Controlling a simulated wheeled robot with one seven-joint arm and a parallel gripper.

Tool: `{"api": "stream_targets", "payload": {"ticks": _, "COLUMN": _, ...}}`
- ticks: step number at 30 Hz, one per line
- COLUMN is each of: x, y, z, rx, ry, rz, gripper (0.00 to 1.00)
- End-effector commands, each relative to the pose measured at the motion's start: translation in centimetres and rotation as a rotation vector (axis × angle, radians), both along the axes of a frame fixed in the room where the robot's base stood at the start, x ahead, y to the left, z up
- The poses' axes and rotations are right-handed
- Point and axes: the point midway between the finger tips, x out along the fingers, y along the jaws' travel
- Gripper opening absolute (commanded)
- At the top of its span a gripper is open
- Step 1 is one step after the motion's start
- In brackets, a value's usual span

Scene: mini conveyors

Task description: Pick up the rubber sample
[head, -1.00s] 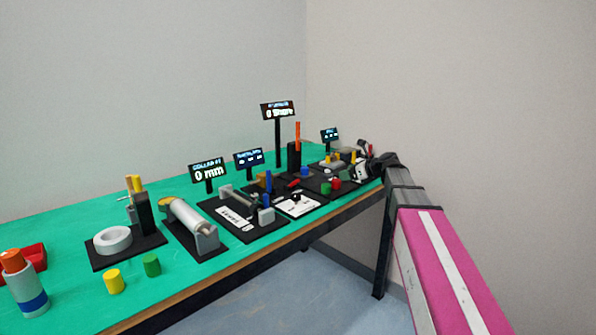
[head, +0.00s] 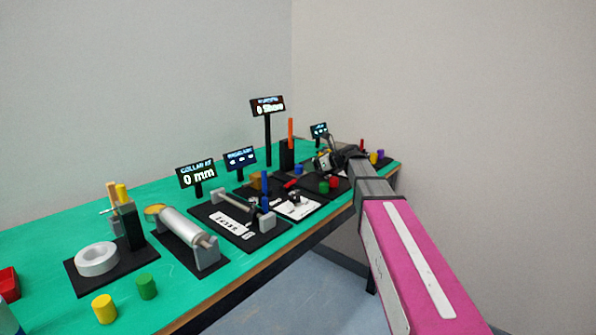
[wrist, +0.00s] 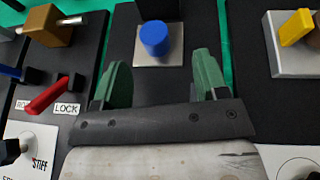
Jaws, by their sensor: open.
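A short blue cylinder (wrist: 154,38) stands on a small grey plate (wrist: 172,58) in the wrist view, in front of a black block on a black base. Nothing readable names it as the rubber sample, but it is the piece in line with my jaws. My gripper (wrist: 159,60) is open, with one green finger on each side of the cylinder's line. The fingers look short of the cylinder and do not clearly touch it. In the head view my gripper (head: 328,160) is over the far part of the table, its fingertips too small to make out.
In the wrist view a red lever (wrist: 47,93) by a LOCK label lies left and a yellow piece (wrist: 296,27) on a grey block lies right. In the head view a tall post with an orange top (head: 291,133) and green (head: 324,187) and red cylinders (head: 333,182) stand nearby.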

Motion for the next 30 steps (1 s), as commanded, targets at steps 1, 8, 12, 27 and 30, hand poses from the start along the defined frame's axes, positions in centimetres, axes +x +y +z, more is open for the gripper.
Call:
{"api": "stream_targets", "payload": {"ticks": 1, "x": 0.5, "y": 0.6, "z": -0.3, "rx": -0.001, "ry": 0.001, "rz": 0.001, "gripper": 0.67}}
{"api": "stream_targets", "payload": {"ticks": 8, "x": 0.9, "y": 1.9, "z": -0.8, "rx": 0.0, "ry": 0.0, "rz": 0.001, "gripper": 0.67}}
{"api": "stream_targets", "payload": {"ticks": 12, "x": 1.5, "y": 3.4, "z": -1.3, "rx": 0.0, "ry": 0.0, "rz": 0.002, "gripper": 0.67}}
{"api": "stream_targets", "payload": {"ticks": 27, "x": 2.6, "y": 5.7, "z": -2.3, "rx": 0.0, "ry": -0.001, "rz": 0.0, "gripper": 0.51}}
{"api": "stream_targets", "payload": {"ticks": 30, "x": 2.6, "y": 5.7, "z": -2.3, "rx": 0.0, "ry": -0.001, "rz": 0.0, "gripper": 0.18}}
